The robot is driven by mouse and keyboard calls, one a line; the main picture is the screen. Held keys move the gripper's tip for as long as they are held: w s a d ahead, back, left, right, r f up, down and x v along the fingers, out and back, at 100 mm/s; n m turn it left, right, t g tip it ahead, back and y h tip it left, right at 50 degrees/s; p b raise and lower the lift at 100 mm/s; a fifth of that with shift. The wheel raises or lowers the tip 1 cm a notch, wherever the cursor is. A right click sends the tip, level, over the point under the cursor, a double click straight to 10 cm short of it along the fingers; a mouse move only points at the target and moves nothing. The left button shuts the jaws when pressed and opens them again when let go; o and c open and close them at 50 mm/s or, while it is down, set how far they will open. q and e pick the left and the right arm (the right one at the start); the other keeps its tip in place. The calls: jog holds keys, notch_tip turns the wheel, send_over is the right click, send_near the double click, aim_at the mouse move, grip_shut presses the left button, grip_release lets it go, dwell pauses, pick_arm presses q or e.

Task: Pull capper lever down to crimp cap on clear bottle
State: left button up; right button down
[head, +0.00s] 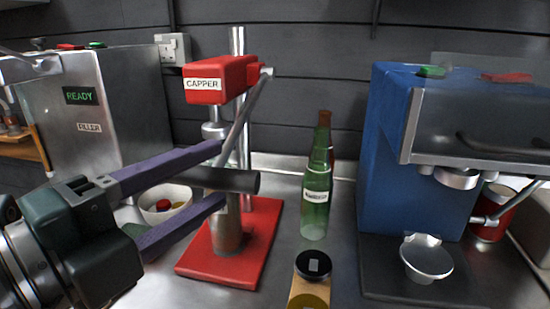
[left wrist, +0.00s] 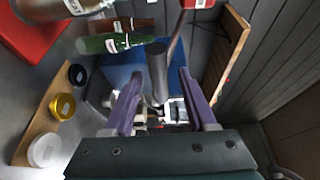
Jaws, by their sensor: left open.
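The red capper (head: 215,80) stands on a red base (head: 262,225) in the middle-left of the head view. Its lever (head: 250,108) slants down to a dark grip (head: 240,181). A clear, greyish bottle (head: 225,235) stands upright on the base under the capper head, partly hidden by the grip and gripper; it also shows in the left wrist view (left wrist: 55,8). My left gripper (head: 221,174) is open, its purple fingers on either side of the grip. The left wrist view shows the grip (left wrist: 158,72) between the fingers with gaps on both sides. My right gripper is not in view.
A green bottle (head: 315,195) and a brown bottle behind it stand right of the capper. A blue machine (head: 385,160) stands at right, a steel machine (head: 130,95) at left. A bowl (head: 152,214) is behind my gripper. A wooden strip (left wrist: 42,130) holds black, yellow and white pieces.

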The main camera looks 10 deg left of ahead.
aim_at(233, 170)
pick_arm(q)
jog(key=x, duration=0.4)
jog(key=shift+w+d, duration=0.2)
jog(key=shift+w, duration=0.15)
jog(key=shift+f, duration=0.1)
jog(key=c, duration=0.9)
grip_shut()
jog(key=shift+f, duration=0.2)
